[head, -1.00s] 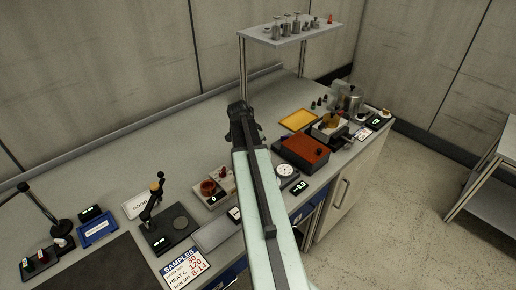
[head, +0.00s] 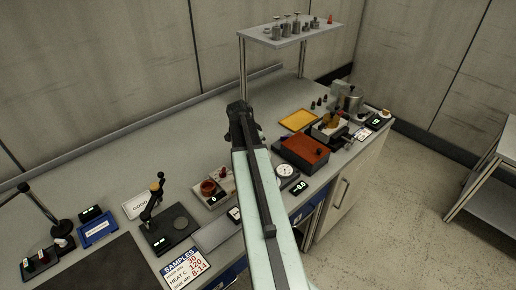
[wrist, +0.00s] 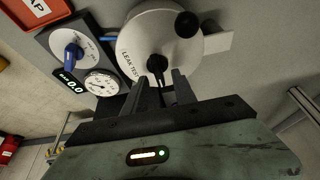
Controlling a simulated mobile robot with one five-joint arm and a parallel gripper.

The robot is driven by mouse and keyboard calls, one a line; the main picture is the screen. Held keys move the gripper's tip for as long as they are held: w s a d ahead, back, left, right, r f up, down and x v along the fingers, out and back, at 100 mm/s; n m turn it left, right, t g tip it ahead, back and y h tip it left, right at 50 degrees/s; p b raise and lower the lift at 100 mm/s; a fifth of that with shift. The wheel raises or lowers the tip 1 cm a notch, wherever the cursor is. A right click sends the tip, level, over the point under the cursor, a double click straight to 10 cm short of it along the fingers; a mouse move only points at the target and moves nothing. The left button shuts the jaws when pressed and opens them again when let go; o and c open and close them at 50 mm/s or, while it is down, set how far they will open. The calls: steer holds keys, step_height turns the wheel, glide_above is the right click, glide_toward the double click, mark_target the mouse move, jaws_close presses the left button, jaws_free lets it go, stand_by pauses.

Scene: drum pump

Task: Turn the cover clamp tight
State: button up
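In the wrist view a round white cover (wrist: 135,38) marked LEAK TEST has a black ball knob (wrist: 187,24) near its rim. A small dark lever-like piece (wrist: 158,66) sits at its middle; I take this for the cover clamp, though its shape is partly hidden. My gripper (wrist: 160,88) has its two fingers apart, with the dark piece reaching between their tips. Gaps seem to show beside it; contact cannot be made out. In the head view my gripper (head: 243,112) is at the end of my arm above the bench, and the cover cannot be picked out there.
Beside the cover are a dial with a blue handle (wrist: 72,55), a round gauge (wrist: 101,84) and a 0.0 display (wrist: 70,83). The bench (head: 100,165) also carries a red-brown box (head: 303,152) and a yellow tray (head: 298,120). A shelf (head: 270,38) with weights stands behind.

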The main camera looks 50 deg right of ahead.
steer(key=p+v, duration=0.6)
steer(key=v, duration=0.1)
steer(key=shift+r, duration=0.2)
steer(key=shift+a, duration=0.15)
